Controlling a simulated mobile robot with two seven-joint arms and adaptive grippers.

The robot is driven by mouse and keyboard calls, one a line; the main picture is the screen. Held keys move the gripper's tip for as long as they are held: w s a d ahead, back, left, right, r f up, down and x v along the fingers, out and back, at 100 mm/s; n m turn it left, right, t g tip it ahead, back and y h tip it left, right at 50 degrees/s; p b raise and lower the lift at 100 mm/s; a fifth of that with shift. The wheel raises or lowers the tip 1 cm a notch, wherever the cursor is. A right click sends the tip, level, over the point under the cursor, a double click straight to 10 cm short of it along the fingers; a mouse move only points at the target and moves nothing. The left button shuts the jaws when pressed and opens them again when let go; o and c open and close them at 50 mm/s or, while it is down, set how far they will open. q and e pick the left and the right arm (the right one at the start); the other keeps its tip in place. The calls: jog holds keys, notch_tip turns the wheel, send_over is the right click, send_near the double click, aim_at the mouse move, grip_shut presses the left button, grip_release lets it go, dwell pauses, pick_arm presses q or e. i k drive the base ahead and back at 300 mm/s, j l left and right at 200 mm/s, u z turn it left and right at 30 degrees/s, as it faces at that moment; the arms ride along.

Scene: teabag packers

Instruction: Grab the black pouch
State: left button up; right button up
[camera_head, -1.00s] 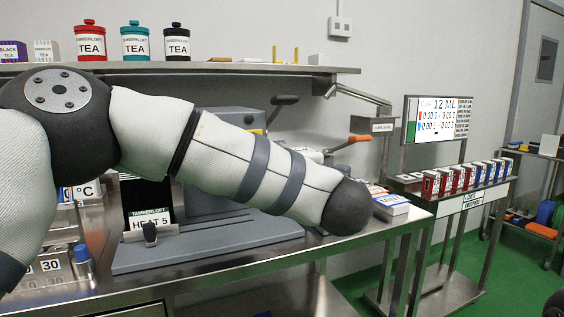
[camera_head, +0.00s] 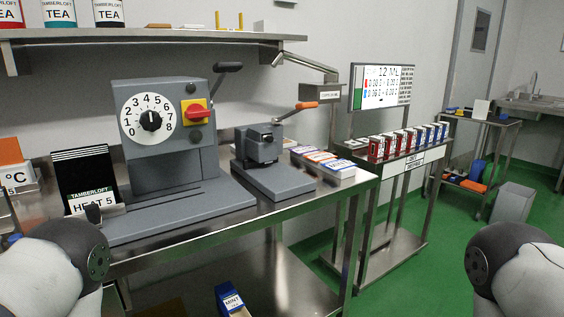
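The black pouch (camera_head: 83,172) stands upright at the left of the steel bench, beside the large grey machine. It has pale lines near its top and a "TAMBERLOFT" label lower down. Rounded grey and white links of my arms show at the lower left and lower right edges. Neither gripper is in view, and nothing is seen touching the pouch.
The grey dial machine (camera_head: 165,150) with a red and yellow switch stands right of the pouch. A smaller lever press (camera_head: 262,150) and flat boxes (camera_head: 325,165) are farther right. A shelf (camera_head: 150,33) runs above. A side stand (camera_head: 400,165) holds several small boxes. The green floor (camera_head: 400,285) is open.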

aim_at(86, 175)
jog(key=k+j+u, duration=0.1)
jog(key=u, duration=1.05)
